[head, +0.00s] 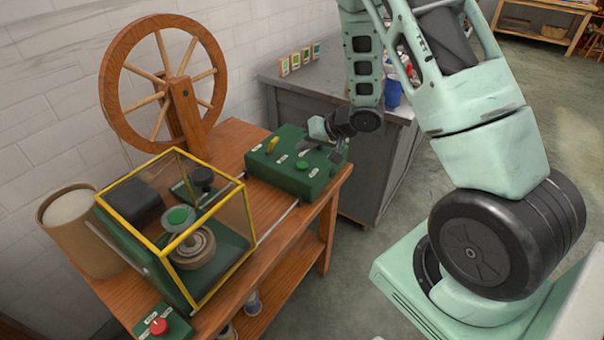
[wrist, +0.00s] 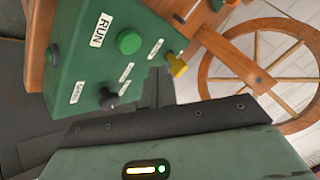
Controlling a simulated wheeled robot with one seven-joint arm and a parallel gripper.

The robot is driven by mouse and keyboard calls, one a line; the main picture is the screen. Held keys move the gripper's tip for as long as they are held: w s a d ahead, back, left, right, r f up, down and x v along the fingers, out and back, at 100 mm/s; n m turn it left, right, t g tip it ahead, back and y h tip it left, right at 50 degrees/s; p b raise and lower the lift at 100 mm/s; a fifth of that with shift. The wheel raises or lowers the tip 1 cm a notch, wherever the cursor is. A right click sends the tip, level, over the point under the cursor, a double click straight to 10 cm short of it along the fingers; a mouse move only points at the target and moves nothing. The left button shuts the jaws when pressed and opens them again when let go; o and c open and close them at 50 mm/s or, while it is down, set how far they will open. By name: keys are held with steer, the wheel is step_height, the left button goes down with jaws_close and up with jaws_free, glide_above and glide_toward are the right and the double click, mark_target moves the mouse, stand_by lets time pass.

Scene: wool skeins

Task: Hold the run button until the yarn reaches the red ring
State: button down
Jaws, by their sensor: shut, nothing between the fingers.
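The green control box (head: 285,178) sits at the far right end of the wooden bench. Its round green button (wrist: 129,41) lies beside the RUN label in the wrist view and is uncovered. A black knob (wrist: 107,99) and a yellow lever (wrist: 177,65) are on the same face. My gripper (wrist: 160,86) is shut and empty, over the box and apart from the green button in the picture; its height above the face is hard to judge. In the head view, a bobbin (head: 193,250) stands inside the yellow-framed clear guard (head: 205,238). I cannot make out the red ring.
A red button on a green base (head: 158,325) is at the bench's near edge. A spoked wooden wheel (head: 125,85) stands behind, a brown tub (head: 72,235) at left. A grey cabinet (head: 310,105) stands behind the box.

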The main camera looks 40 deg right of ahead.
mark_target(306, 166)
steer(key=shift+f+b, duration=0.5)
steer(key=shift+f, duration=1.05)
stand_by(0.8)
steer(key=shift+f, duration=0.4)
